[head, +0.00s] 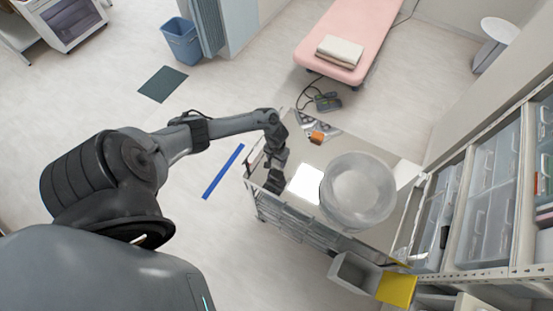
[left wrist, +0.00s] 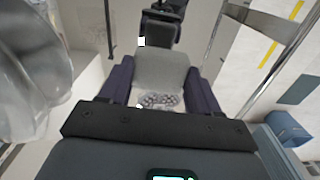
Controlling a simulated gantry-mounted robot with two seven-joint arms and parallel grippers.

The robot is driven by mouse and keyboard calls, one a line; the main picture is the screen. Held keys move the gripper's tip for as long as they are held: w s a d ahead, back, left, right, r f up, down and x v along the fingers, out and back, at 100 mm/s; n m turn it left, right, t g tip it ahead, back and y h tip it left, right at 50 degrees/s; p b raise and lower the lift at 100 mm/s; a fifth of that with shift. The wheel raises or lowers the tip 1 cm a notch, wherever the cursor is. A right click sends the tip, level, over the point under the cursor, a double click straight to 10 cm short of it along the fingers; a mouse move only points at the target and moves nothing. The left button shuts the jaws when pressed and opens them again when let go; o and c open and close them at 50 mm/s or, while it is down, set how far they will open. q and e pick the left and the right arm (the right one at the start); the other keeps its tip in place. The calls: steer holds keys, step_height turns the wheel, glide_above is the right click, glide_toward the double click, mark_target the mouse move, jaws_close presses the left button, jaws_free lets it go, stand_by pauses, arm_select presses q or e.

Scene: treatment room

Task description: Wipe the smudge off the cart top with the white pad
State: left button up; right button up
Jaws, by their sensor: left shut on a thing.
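The cart top (head: 331,150) is a shiny, reflective surface in the middle of the head view. My left gripper (head: 275,181) is low at its left edge, fingers downward. In the left wrist view, the left gripper (left wrist: 161,88) is shut on a pale grey-white block, which I take to be the white pad (left wrist: 165,68). The pad is hidden by the gripper in the head view, and I cannot tell whether it touches the top. A bright white square on the cart top looks like a reflection. I cannot make out the smudge for certain. My right gripper is not in view.
A large clear round container (head: 357,191) stands on the cart's right half. A small orange item (head: 317,138) lies near the back. A grey bin (head: 354,272) and a yellow one (head: 396,289) are at the front. Shelves with drawers (head: 491,195) stand at right.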

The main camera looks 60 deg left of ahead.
arm_select(q)
steer(key=shift+r+p, duration=1.25)
steer(key=shift+r, duration=0.15)
